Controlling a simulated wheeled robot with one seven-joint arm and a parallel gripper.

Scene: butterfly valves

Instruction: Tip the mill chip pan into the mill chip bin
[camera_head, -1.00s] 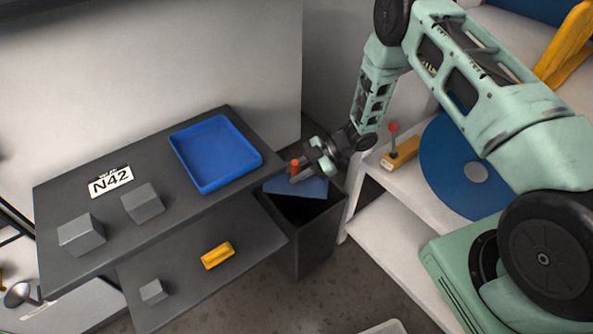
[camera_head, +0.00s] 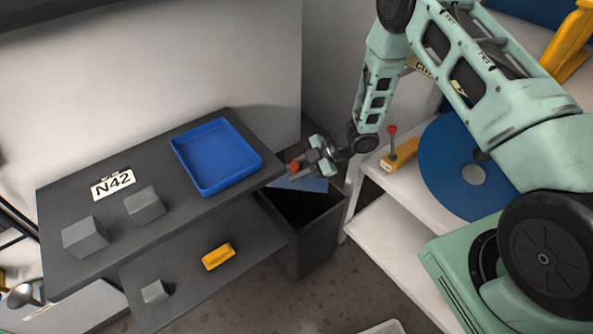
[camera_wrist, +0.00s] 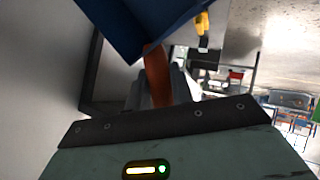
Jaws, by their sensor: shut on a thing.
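My gripper (camera_head: 304,164) is shut on the orange-red handle (camera_wrist: 156,75) of a blue pan, above the bin beside the table. The blue pan (camera_head: 308,184) shows in the head view as a thin blue piece over the bin's far side, partly hidden by the gripper. In the wrist view the pan (camera_wrist: 135,22) is at the top, steeply tilted. The dark, square, open-topped bin (camera_head: 312,238) stands on the floor between the table and the white shelf. Its inside is dark, and I cannot tell whether chips are in the pan or bin.
A dark two-level table (camera_head: 85,185) stands left of the bin, with a blue tray (camera_head: 218,165), grey blocks (camera_head: 145,204) and an N42 label. A yellow block (camera_head: 218,256) lies on its lower shelf. A white shelf (camera_head: 385,240) with a blue disc (camera_head: 440,150) is close on the right.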

